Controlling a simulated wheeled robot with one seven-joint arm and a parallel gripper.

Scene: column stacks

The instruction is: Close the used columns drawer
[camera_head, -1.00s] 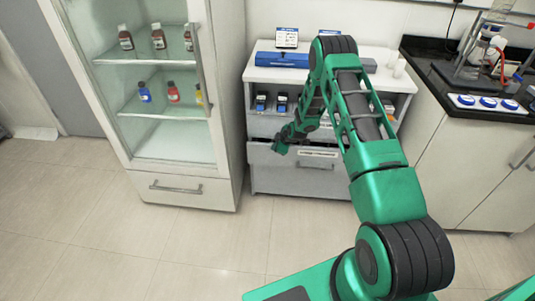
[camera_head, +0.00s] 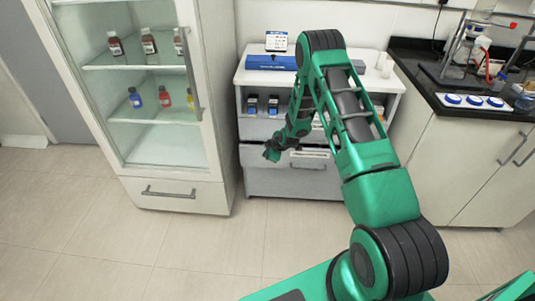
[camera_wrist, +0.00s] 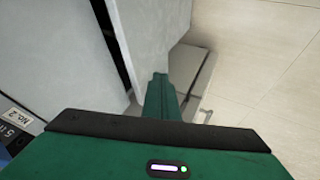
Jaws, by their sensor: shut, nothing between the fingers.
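The drawer unit (camera_head: 232,78) stands against the wall beside the glass-door cabinet. Its middle drawer (camera_head: 325,173) has a pale front with a bar handle (camera_head: 308,166) and a label strip. A dark gap shows along its top left edge, so it looks slightly open; I cannot read the label to confirm it is the used columns drawer. My gripper (camera_head: 271,153) is shut and empty, at the left part of this drawer front. I cannot tell whether it touches. In the wrist view my gripper (camera_wrist: 160,95) points along grey panels with a dark gap between them.
The glass-door cabinet (camera_head: 205,130) stands close on the left, with bottles on its shelves. Column stacks (camera_head: 263,104) sit in the unit's open shelf. A black-topped bench (camera_head: 425,85) with glassware stands on the right. The floor (camera_head: 205,250) in front is clear.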

